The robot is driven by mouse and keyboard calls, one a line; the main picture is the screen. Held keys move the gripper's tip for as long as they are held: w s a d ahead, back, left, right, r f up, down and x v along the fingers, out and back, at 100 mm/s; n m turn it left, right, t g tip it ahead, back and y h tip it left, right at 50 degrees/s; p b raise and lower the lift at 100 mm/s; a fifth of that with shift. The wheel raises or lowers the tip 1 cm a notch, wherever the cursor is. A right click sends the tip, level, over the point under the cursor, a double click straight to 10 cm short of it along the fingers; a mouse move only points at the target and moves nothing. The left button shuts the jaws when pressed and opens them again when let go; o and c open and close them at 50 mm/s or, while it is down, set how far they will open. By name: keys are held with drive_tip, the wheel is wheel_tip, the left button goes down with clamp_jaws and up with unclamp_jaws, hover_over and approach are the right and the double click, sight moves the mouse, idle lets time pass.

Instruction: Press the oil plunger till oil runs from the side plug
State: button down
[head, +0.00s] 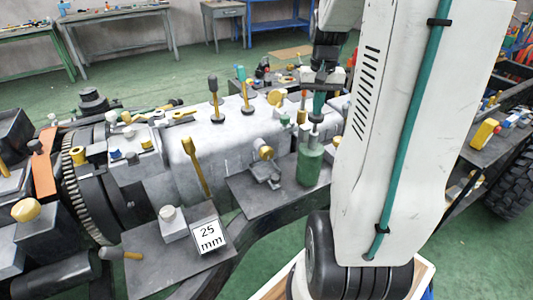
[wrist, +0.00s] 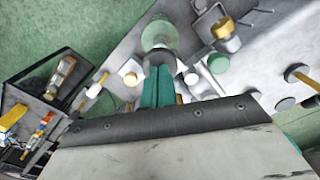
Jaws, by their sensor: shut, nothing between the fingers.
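A green oil can (head: 310,166) with a narrow pale plunger (head: 313,138) on top stands upright on a dark plate beside the grey gearbox housing. My gripper (head: 317,119) has its teal fingers shut, pointing down right over the plunger; whether they touch it I cannot tell. In the wrist view my gripper (wrist: 158,68) has its fingertips at a dark round collar, with the green can (wrist: 157,33) past it. A brass-coloured plug (head: 265,152) sticks out of the housing's side, left of the can; it may be the side plug. I see no oil running.
The gearbox housing (head: 215,145) carries several upright knobs and levers. A black tyre (head: 512,195) is at the right. Benches (head: 118,20) line the back, with open green floor before them.

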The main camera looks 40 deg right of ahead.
drive_tip(key=shift+r, duration=2.5)
drive_tip(key=shift+f, duration=1.85)
drive_tip(key=shift+f, duration=1.95)
drive_tip(key=shift+r, duration=3.85)
